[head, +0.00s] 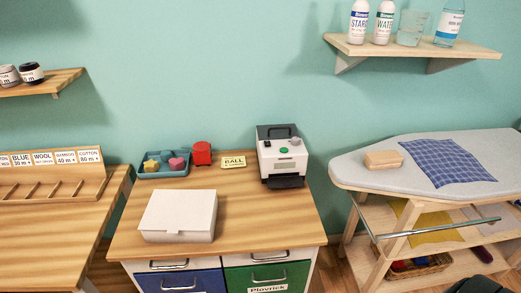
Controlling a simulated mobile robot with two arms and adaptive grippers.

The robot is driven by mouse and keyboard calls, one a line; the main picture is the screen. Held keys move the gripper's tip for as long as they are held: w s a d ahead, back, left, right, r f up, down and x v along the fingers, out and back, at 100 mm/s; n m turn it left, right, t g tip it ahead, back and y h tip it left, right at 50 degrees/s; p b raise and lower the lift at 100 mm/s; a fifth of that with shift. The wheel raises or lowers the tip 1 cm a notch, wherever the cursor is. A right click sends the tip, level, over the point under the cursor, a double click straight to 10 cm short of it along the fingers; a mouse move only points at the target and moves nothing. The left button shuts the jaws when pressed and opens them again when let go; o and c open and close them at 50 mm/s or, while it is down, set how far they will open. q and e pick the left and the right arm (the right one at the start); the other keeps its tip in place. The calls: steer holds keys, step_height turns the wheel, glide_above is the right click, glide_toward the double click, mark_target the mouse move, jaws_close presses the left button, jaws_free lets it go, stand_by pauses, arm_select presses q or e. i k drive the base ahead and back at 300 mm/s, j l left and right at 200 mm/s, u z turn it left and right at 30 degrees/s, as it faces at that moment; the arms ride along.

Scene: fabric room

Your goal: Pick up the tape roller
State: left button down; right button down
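I cannot make out a tape roller for certain. A small red object (202,153) stands at the back of the middle cabinet's wooden top, between a blue tray and a yellow card; it is too small to identify. A dark purple item (483,254) lies on the lower shelf under the ironing board, also too small to identify. Neither of my grippers is clearly in view. A dark rounded shape at the bottom right edge is cut off, and I cannot tell what it is.
A white lidded box (178,215), a blue tray (145,173) of coloured shapes, a yellow card (233,162) and a label-printer-like machine (283,155) stand on the cabinet top (245,220). The ironing board (400,180) holds a blue checked cloth (447,162) and a wooden block (383,160).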

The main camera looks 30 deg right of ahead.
mark_target(202, 155)
steer(key=z, duration=0.5)
steer(key=i+l+z, duration=0.1)
steer(key=l, duration=0.25)
steer(key=i+l+z, duration=0.1)
steer(key=i+l, duration=0.2)
